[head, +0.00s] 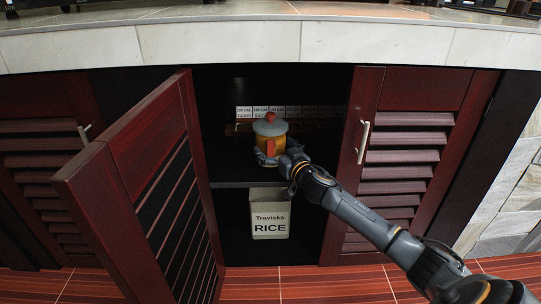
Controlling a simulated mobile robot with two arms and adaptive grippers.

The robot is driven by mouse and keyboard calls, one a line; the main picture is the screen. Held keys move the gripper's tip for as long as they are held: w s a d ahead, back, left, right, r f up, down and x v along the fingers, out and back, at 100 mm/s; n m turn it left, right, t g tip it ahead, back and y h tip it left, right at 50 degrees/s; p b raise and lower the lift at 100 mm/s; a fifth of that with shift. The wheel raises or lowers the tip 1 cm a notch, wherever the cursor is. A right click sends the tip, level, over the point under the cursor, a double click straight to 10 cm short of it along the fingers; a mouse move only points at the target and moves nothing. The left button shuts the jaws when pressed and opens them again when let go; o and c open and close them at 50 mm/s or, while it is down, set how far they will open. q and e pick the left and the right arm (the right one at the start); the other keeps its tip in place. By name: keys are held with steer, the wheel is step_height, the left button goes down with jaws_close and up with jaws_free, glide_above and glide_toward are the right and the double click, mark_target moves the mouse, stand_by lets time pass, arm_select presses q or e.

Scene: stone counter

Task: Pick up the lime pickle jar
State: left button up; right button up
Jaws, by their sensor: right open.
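A jar (270,130) with a grey domed lid, an orange body and a red patch stands upright on the upper shelf inside the open cabinet. I take it for the lime pickle jar, though no name on it is readable. My right gripper (268,157) reaches in from the lower right. It is open, with its fingers around the jar's lower part. Whether the fingers touch the jar is hard to tell. The gripper hides part of the jar's base. My left gripper is not in view.
A cream box marked RICE (269,214) stands on the lower level, below the jar. A row of small white-labelled packs (300,115) lies behind the jar. The left cabinet door (143,190) swings outward; the right door (408,150) borders the opening. A stone counter (220,42) runs above.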

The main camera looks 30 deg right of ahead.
steer(key=shift+w, duration=0.25)
steer(key=c, duration=1.4)
steer(key=shift+r, duration=0.25)
steer(key=shift+c, duration=0.4)
steer(key=shift+r, duration=0.15)
